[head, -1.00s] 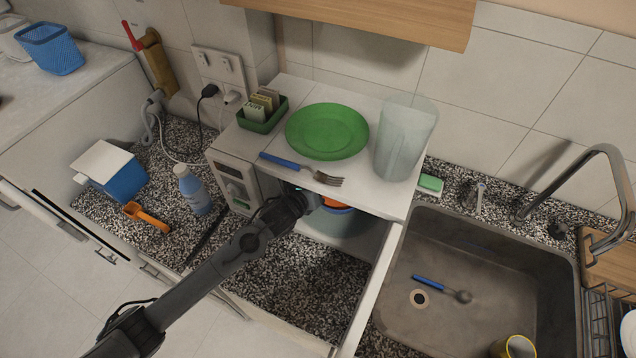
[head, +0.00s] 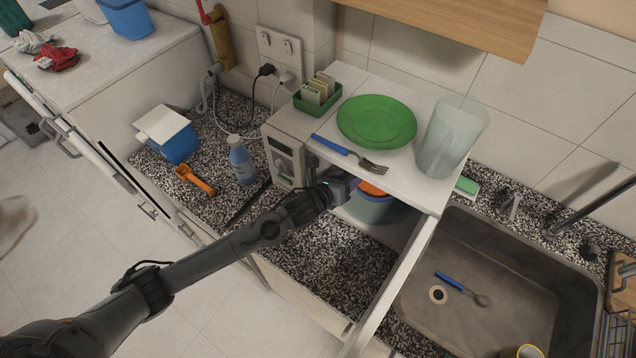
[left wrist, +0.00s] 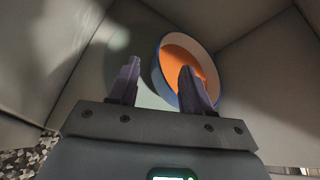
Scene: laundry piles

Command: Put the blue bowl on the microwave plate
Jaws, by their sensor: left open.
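The blue bowl (head: 372,210), with orange inside, is in the open microwave (head: 285,155), partly hidden by its top and my gripper. In the left wrist view the bowl (left wrist: 161,88) shows its blue outside, pale rim and orange inside. My left gripper (left wrist: 160,84) is open, its two fingers apart on either side of the bowl's near left rim; I cannot tell whether they touch it. In the head view my left gripper (head: 350,188) reaches in at the microwave's front. My right gripper is not in view.
The microwave door (head: 392,280) stands open toward the sink (head: 500,290). A green plate (head: 376,122), a fork (head: 345,152), a clear pitcher (head: 452,138) and a green holder (head: 318,98) are on top. A bottle (head: 241,162) stands left.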

